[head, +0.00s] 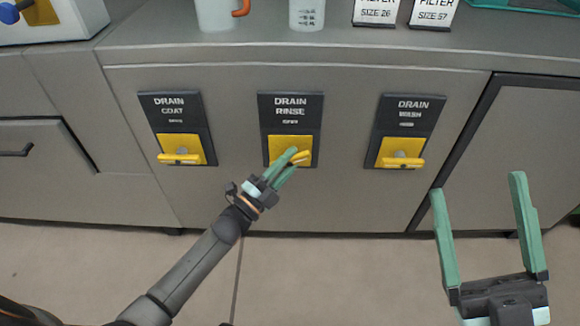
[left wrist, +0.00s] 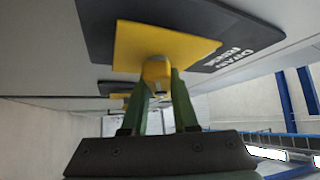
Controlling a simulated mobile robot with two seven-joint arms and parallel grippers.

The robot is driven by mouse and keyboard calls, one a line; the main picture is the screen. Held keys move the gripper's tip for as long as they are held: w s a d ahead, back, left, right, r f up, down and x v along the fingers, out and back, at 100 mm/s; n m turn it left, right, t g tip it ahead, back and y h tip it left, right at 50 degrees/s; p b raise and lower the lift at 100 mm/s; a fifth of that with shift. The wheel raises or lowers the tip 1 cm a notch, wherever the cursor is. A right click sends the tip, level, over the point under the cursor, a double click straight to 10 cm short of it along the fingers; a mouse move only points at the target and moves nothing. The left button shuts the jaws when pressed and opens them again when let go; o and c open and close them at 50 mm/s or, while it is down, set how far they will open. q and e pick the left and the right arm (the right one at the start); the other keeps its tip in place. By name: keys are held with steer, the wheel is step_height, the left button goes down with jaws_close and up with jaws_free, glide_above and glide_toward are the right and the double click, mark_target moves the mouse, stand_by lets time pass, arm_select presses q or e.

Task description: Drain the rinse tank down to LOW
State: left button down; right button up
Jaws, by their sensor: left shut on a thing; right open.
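The DRAIN RINSE panel (head: 290,108) is the middle of three dark panels on the cabinet front. Its yellow plate (head: 283,143) carries a yellow handle (head: 301,156). My left gripper (head: 289,162) is at this handle, its green fingers shut on it. In the left wrist view the handle (left wrist: 157,72) sits between the fingertips, below the yellow plate (left wrist: 150,45). The fingers hide part of the handle in the head view. My right gripper (head: 483,196) is open and empty at the lower right, apart from the panels. No rinse tank level shows.
The DRAIN COAT panel (head: 171,106) with its yellow handle is to the left, and the DRAIN WASH panel (head: 411,112) to the right. A mug (head: 216,14), a cup (head: 306,13) and two filter boxes (head: 434,14) stand on the counter above. The floor in front is clear.

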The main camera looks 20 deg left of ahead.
arm_select(q)
steer(key=c, duration=0.7)
jaws_free()
steer(key=shift+s, duration=0.1)
steer(key=shift+p+v, duration=1.55)
steer(key=shift+v, duration=4.65)
